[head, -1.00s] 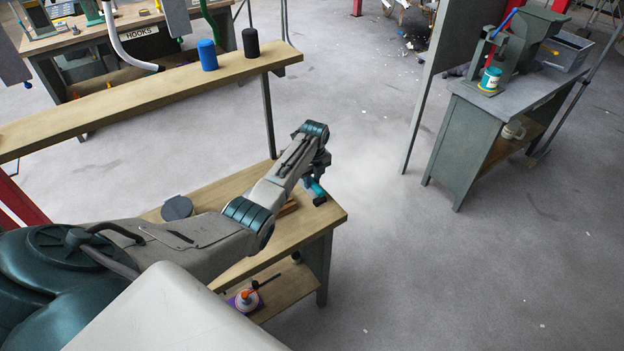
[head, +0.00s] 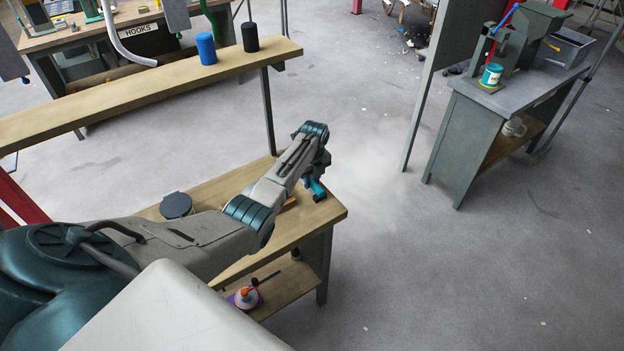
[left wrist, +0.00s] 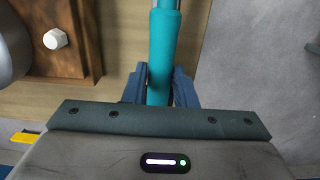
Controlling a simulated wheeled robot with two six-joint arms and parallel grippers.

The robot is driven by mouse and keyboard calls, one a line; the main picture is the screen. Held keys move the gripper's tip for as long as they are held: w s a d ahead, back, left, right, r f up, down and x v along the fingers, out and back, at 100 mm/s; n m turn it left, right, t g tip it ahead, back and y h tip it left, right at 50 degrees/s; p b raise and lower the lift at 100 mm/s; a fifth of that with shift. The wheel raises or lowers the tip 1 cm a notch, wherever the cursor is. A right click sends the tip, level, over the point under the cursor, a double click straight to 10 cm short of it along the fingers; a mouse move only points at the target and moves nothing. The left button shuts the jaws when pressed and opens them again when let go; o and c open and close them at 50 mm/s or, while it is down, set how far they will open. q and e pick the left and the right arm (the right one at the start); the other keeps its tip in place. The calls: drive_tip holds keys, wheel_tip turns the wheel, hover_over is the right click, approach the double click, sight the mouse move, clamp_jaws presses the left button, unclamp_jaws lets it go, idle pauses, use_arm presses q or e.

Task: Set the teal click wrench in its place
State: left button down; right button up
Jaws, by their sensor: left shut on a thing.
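The teal click wrench (left wrist: 163,50) is in my left gripper (left wrist: 158,88). In the left wrist view its teal handle runs up from between the two blue fingers to the top edge, and its far end is out of frame. In the head view a short teal piece of the wrench (head: 317,188) shows just below my left gripper (head: 312,178), over the right end of the wooden bench (head: 325,213). My left arm hides much of the bench. I cannot tell whether the wrench touches the bench top. My right gripper is not in view.
A brown wooden block (left wrist: 60,35) with a white hex bolt head lies left of the wrench. A dark round lidded thing (head: 175,205) stands on the bench. A raised wooden shelf (head: 130,95) holds a blue and a black cylinder.

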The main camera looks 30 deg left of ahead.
use_arm(q)
drive_tip(key=c, duration=1.2)
unclamp_jaws()
drive_tip(key=shift+o, duration=0.5)
wheel_tip(320, 180, up, 11)
drive_tip(key=b, duration=0.2)
drive_tip(key=shift+d, duration=0.25)
drive_tip(key=shift+s+f, duration=0.1)
drive_tip(key=shift+f, duration=0.1)
